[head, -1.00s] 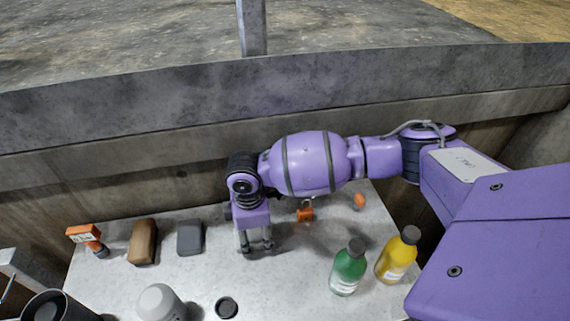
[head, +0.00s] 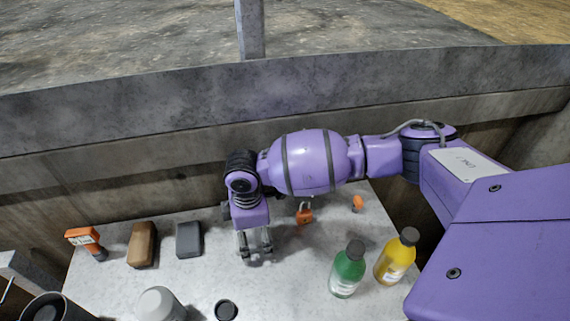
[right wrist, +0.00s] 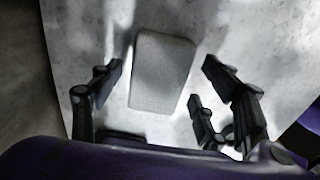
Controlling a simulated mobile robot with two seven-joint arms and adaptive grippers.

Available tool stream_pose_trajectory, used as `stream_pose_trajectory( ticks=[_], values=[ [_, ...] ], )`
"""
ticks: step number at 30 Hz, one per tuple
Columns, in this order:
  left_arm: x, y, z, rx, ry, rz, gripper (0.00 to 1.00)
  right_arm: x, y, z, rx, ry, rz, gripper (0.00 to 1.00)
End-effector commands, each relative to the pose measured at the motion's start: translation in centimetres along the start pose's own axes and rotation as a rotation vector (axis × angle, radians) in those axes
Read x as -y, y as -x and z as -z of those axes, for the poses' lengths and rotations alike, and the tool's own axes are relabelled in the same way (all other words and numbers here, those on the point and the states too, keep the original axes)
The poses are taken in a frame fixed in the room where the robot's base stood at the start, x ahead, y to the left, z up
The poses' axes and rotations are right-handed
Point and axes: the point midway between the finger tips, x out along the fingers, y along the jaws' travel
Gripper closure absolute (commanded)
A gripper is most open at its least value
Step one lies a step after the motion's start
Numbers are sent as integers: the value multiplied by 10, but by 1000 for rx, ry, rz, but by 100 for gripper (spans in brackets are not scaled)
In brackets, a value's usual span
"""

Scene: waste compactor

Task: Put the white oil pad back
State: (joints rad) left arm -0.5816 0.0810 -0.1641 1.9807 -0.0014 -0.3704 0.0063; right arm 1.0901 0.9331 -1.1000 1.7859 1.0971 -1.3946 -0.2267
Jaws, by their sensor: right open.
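The white oil pad (right wrist: 162,72) shows in the right wrist view as a pale, rounded rectangular block lying on the table. My right gripper (right wrist: 162,68) is open, with its fingers spread to either side of the pad and no clear contact. In the head view my right gripper (head: 255,250) points down over the table, right of a dark grey block (head: 189,240). I cannot make out a separate white pad there; the hand may hide it. My left gripper is not in view.
A brown block (head: 142,245) and an orange tool (head: 86,241) lie left. A green bottle (head: 347,270) and a yellow bottle (head: 396,258) stand right. An orange padlock (head: 304,214) lies behind the hand. A grey bottle (head: 160,304) and black lid (head: 226,310) are in front.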

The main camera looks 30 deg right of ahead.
Motion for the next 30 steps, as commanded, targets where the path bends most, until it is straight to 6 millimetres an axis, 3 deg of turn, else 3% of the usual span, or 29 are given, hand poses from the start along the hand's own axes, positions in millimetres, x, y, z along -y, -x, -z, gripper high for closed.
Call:
stream_pose_trajectory(
  ticks=[6,13,19,30],
  values=[
    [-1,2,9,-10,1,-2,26,-3,53,2,-5,2,-11,31],
    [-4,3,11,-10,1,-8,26,-3,95,2,-5,1,-9,31],
    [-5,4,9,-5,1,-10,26,-2,110,1,-3,1,-6,31],
    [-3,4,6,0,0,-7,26,-1,111,1,-2,1,-4,31]
  ],
)
